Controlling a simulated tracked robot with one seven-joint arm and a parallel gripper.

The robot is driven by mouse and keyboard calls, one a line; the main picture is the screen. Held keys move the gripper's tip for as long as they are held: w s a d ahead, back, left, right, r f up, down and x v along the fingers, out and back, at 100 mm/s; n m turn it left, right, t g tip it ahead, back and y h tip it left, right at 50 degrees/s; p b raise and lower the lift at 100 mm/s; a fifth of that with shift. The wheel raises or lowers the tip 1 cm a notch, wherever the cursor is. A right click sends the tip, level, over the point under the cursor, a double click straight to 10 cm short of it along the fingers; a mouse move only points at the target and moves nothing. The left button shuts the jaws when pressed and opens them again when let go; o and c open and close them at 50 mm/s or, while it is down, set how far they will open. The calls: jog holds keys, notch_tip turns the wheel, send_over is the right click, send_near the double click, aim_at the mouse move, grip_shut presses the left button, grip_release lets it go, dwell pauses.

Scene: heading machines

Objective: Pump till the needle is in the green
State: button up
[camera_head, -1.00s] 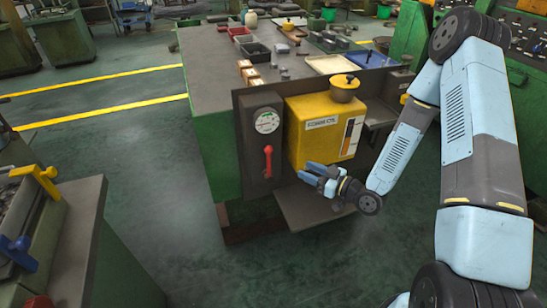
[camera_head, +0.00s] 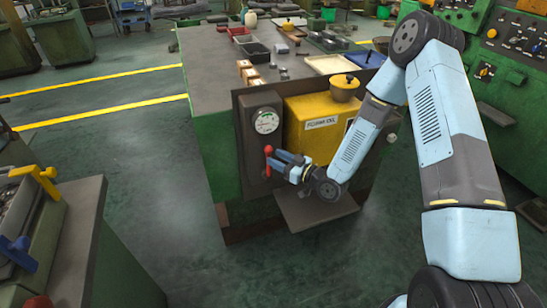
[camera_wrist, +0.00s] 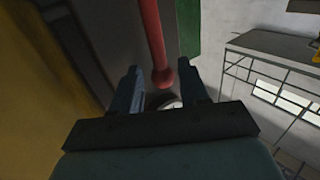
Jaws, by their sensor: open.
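The red pump lever (camera_head: 268,160) hangs on the dark panel (camera_head: 256,184) at the machine's front, below a round white gauge (camera_head: 266,121). The gauge is too small to read the needle. My gripper (camera_head: 277,163) is open, with its blue fingers pointing at the lever from the right. In the wrist view the red lever (camera_wrist: 155,45) reaches down to its rounded end between the two open fingertips (camera_wrist: 165,85). I cannot tell whether either finger touches it. The yellow oil tank (camera_head: 311,128) stands right of the panel, partly behind my arm.
A dark tray-like plate (camera_head: 308,208) juts out low below my gripper. The bench top (camera_head: 213,60) holds several small boxes and trays. Green floor (camera_head: 150,170) is clear to the left.

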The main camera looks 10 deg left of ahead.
jog(key=shift+x, duration=1)
jog(key=shift+c, duration=0.3)
grip_shut()
